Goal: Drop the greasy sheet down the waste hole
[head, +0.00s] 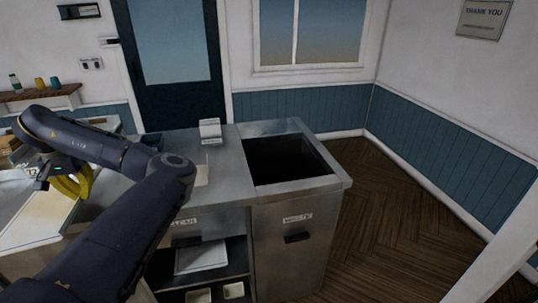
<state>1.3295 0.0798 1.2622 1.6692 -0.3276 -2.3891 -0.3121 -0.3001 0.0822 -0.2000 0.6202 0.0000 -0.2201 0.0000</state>
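The waste hole (285,162) is a dark rectangular opening in the top of a steel cabinet labelled WASTE, right of centre. My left gripper (50,183) is at the far left, well away from the hole, over the pale work area. A yellow curved thing (78,184) shows beside it. The fingers are too small and dark to read. My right gripper is not in view.
A small white box-like stand (210,131) is on the counter's back edge, left of the hole. Open shelves with trays (202,257) lie below the counter. A wall shelf (40,97) holds a bottle and cups. The wooden floor (390,230) to the right is clear.

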